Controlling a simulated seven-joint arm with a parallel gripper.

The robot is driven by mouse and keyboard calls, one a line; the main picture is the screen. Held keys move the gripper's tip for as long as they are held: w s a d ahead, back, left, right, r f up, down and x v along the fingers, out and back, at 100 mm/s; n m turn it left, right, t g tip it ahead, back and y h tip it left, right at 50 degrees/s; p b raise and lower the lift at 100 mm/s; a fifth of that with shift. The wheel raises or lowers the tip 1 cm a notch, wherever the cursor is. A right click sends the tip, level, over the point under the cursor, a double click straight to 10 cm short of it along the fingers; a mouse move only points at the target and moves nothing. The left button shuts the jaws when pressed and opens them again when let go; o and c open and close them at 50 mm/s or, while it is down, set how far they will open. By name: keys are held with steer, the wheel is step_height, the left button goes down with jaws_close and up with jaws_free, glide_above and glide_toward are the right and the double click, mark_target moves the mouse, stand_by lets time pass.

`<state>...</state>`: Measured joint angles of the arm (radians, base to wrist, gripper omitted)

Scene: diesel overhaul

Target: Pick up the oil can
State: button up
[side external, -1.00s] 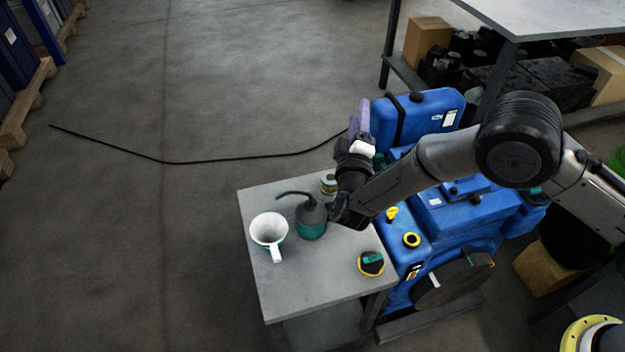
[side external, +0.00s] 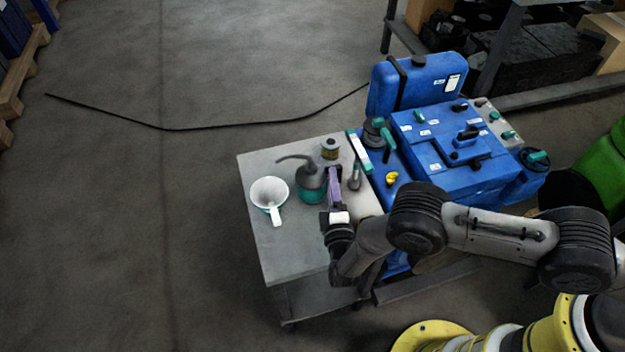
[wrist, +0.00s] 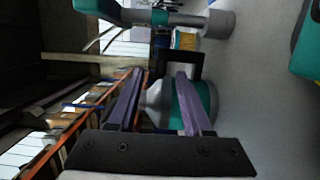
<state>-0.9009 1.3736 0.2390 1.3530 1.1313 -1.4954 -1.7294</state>
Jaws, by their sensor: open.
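The oil can (side external: 312,185) stands upright on the grey cart top, with a teal base, a grey upper body and a thin spout bending left. My gripper (side external: 334,176) has purple fingers and is low over the cart, just right of the can and very near it. In the wrist view the fingers of my gripper (wrist: 158,76) are apart. The can's teal and grey body (wrist: 200,98) shows beyond and partly between them, partly covered by the right finger. I cannot tell whether a finger touches the can.
A white funnel-like cup with a handle (side external: 270,192) stands left of the can. A small tin (side external: 329,148) is behind it, and a grey-and-teal tool (side external: 355,177) is to the right. The blue engine (side external: 440,140) borders the cart's right side. The cart's front left (side external: 285,245) is clear.

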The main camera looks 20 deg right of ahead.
steer(key=shift+x, duration=1.15)
jaws_close()
steer(key=shift+r, duration=0.1)
stand_by(0.4)
